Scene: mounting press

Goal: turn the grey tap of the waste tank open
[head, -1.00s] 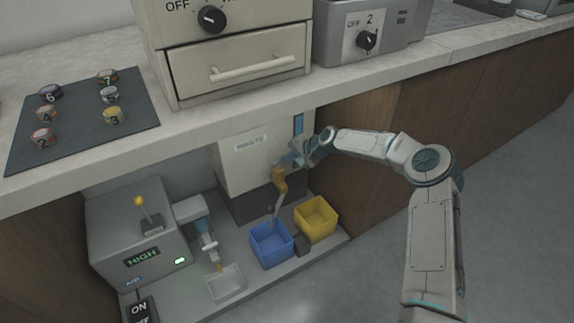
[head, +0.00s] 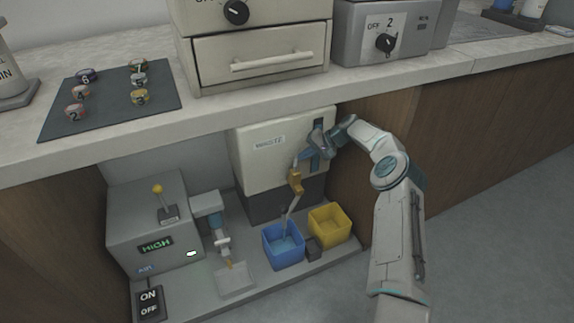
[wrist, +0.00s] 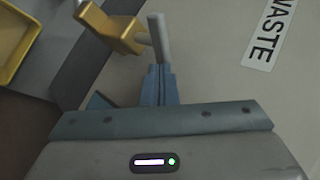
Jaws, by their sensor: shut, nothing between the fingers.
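The waste tank (head: 265,150) is a pale box with a dark base under the counter, labelled WASTE; its pale face also shows in the wrist view (wrist: 225,75). Its brass tap body (head: 295,180) sticks out of the front, and in the wrist view (wrist: 110,28) it lies at the upper left. The grey tap lever (wrist: 158,36) crosses beside the brass body. My gripper (wrist: 160,72) is shut and empty, its fingertips at the lever's near end; I cannot tell whether they touch. In the head view my gripper (head: 306,158) partly hides the lever.
A blue bin (head: 270,248) stands below the tap, with a thin grey line running down into it and a lighter blue inside. A yellow bin (head: 330,225) stands to its right. The counter edge overhangs the tank. A grey machine (head: 150,220) stands left.

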